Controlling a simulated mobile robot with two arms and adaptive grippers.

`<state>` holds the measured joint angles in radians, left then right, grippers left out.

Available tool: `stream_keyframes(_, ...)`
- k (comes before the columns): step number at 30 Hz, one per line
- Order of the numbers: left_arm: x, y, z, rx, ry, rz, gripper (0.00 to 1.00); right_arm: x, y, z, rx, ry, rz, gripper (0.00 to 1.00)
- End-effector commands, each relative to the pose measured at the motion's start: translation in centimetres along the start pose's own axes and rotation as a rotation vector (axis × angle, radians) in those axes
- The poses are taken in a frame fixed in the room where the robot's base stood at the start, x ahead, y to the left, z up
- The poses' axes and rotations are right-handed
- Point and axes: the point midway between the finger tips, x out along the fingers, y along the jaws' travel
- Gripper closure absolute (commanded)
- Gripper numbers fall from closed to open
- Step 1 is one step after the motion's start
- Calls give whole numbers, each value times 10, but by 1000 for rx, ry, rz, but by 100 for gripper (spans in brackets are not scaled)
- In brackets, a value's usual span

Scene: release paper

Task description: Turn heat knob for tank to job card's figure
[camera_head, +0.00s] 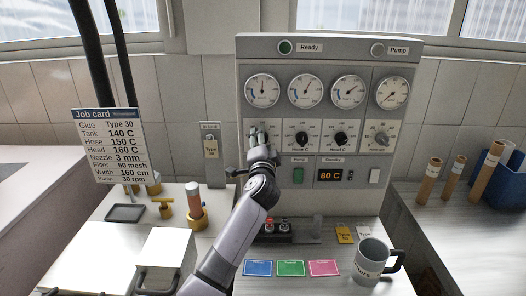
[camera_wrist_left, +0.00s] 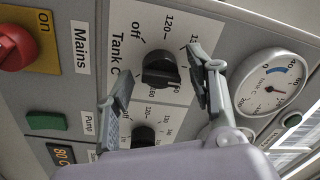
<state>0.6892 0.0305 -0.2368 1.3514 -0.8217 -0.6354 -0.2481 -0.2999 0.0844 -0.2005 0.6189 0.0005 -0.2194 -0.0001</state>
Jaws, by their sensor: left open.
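The black tank heat knob (camera_wrist_left: 160,68) sits on a white scale plate marked Tank C, with off and 120 legible. I cannot tell its exact setting. My left gripper (camera_head: 262,137) is at the panel and hides this knob in the head view. In the left wrist view the left gripper (camera_wrist_left: 160,74) is open, with one finger on each side of the knob. Contact is not clear. My right gripper is not in view.
The hose knob (camera_wrist_left: 143,136) sits beside the tank knob; the head knob (camera_head: 341,138) is further right. The tank gauge (camera_head: 262,90) is above. A red mains switch (camera_wrist_left: 15,47) is close by. A mug (camera_head: 370,260) and coloured cards (camera_head: 291,268) lie on the bench below.

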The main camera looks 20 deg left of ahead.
Motion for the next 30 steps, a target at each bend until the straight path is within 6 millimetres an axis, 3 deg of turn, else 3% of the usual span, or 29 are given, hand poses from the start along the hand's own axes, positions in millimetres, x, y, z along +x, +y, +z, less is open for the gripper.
stream_keyframes(18, -103, 2, 0, -1, 0, 3, 49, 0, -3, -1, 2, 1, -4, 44)
stream_keyframes(30, -115, 1, 0, 0, 1, 2, 49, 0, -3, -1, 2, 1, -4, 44)
